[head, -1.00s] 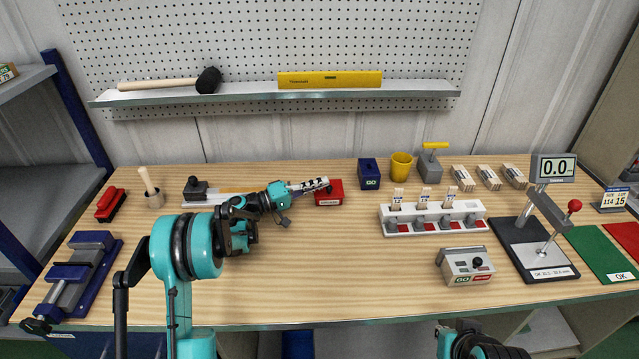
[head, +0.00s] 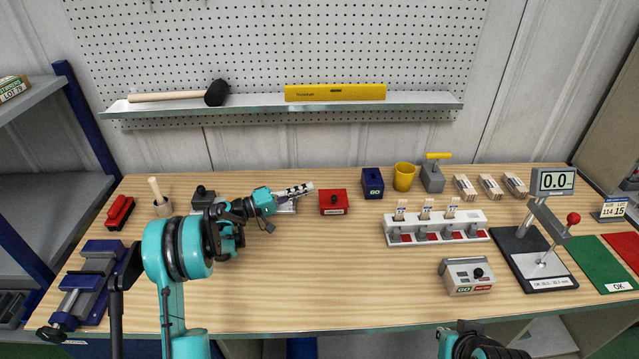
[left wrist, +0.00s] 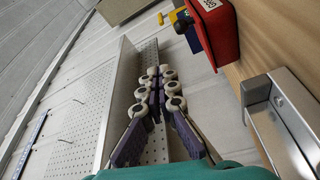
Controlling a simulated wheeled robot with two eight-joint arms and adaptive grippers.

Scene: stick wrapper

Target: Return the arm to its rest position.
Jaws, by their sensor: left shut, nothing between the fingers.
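My left arm reaches in from the left over the workbench in the head view. Its gripper (head: 298,190) is shut and empty, above the table just left of the red box (head: 333,202). In the left wrist view the gripper's fingers (left wrist: 159,95) are together with nothing between them. The red box also shows there at the upper right (left wrist: 209,30), apart from the fingers. Part of my right arm shows at the bottom edge of the head view; its fingers are hidden.
A grey metal fixture (head: 203,197) stands behind my left arm. A blue vise (head: 92,282) sits at the left. A white stand (head: 437,229) with several slots and a control box (head: 467,275) stand at the right. The front middle of the table (head: 330,285) is clear.

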